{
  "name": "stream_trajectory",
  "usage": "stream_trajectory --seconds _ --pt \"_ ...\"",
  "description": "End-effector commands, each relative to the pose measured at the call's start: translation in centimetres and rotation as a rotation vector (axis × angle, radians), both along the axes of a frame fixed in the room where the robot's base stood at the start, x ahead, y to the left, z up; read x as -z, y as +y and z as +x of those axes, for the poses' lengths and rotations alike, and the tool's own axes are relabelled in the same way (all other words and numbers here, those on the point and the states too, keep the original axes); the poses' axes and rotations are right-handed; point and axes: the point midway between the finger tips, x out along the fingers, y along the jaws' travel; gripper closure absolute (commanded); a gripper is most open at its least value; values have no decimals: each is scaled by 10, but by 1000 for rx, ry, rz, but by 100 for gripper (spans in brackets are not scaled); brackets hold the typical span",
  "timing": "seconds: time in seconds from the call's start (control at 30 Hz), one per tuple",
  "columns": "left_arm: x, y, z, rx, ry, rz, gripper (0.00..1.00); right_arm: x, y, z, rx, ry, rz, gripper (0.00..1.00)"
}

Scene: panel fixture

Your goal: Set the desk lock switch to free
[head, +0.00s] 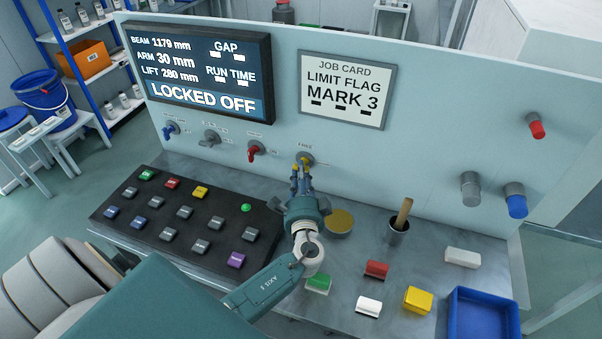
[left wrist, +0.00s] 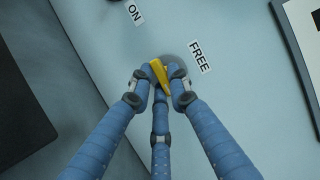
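The desk lock switch (head: 306,158) is a small yellow lever on a grey round base on the upright panel, under a label reading FREE. In the left wrist view its yellow lever (left wrist: 158,74) lies tilted between my fingertips, with the FREE label beside it. My left gripper (head: 301,168) reaches up to the panel, and its blue fingers (left wrist: 161,80) close in on the lever from both sides and appear to touch it. The fingers hide part of the lever and base. The display (head: 205,70) reads LOCKED OFF. My right gripper is not in view.
A red switch (head: 254,151), a grey one (head: 210,137) and a blue one (head: 172,129) sit left of it. A black button board (head: 130,215) lies below. A cup with a wooden handle (head: 398,231), coloured blocks and a blue tray (head: 482,294) stand to the right.

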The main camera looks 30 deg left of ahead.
Motion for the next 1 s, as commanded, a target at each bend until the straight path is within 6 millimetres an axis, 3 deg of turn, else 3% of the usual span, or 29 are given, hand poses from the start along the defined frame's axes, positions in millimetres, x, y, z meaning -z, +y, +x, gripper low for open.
stream_trajectory --seconds 0.47,1.0 --pt "1 -1 -1 1 -25 -112 100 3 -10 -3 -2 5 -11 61" --pt "-5 -3 -1 0 -139 -583 100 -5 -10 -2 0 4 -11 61"
